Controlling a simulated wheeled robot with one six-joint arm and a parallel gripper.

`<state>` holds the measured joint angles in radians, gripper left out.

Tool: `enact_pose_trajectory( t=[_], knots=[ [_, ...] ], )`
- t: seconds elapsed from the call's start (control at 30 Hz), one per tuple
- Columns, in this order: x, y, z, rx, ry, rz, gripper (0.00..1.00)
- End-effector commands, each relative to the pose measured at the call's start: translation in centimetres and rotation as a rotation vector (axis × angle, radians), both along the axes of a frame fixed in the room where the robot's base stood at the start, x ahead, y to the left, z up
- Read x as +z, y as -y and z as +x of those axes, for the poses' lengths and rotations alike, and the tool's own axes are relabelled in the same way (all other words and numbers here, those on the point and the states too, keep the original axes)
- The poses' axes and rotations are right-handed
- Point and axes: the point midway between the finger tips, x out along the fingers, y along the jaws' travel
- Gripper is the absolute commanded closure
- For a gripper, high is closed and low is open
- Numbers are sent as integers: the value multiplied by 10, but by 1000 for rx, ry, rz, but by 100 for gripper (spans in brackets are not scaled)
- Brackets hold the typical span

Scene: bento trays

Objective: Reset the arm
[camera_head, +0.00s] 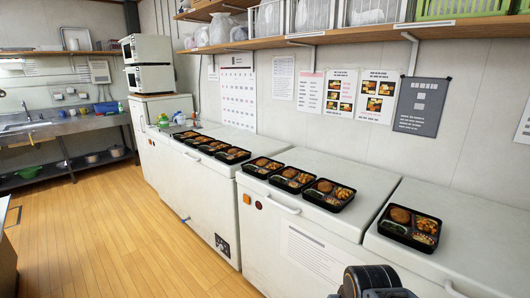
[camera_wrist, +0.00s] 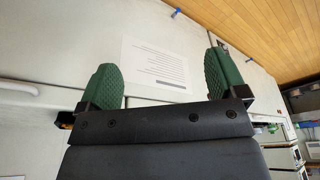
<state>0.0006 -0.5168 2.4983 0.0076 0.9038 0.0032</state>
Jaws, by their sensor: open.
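My gripper (camera_wrist: 162,82) shows in the wrist view with its two green textured fingers spread wide apart. It is open and nothing is between the fingers. Behind the fingers is the white front of a chest freezer with a printed sheet (camera_wrist: 155,65) on it. In the head view a dark part of my arm shows at the bottom right, and the gripper's fingers cannot be seen there.
White chest freezers (camera_head: 285,222) run along the wall. Several black bento trays with food stand on their lids, the nearest tray (camera_head: 410,229) at the right. A shelf (camera_head: 300,40) hangs above. The wooden floor (camera_head: 115,230) at left is clear. A sink counter (camera_head: 70,125) stands far left.

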Motion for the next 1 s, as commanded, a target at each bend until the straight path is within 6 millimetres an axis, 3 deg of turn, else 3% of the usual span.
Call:
enact_pose_trajectory(
  t=[0.1,0.2,0.37,0.73,1.0],
  knots=[
    [0,0,-17,-1,0,0,9],
    [19,0,-29,-1,17,-1,9],
    [33,1,-15,1,11,-1,9],
    [93,-2,-21,15,53,-3,9],
    [96,-2,-21,16,55,-4,9]
  ],
)
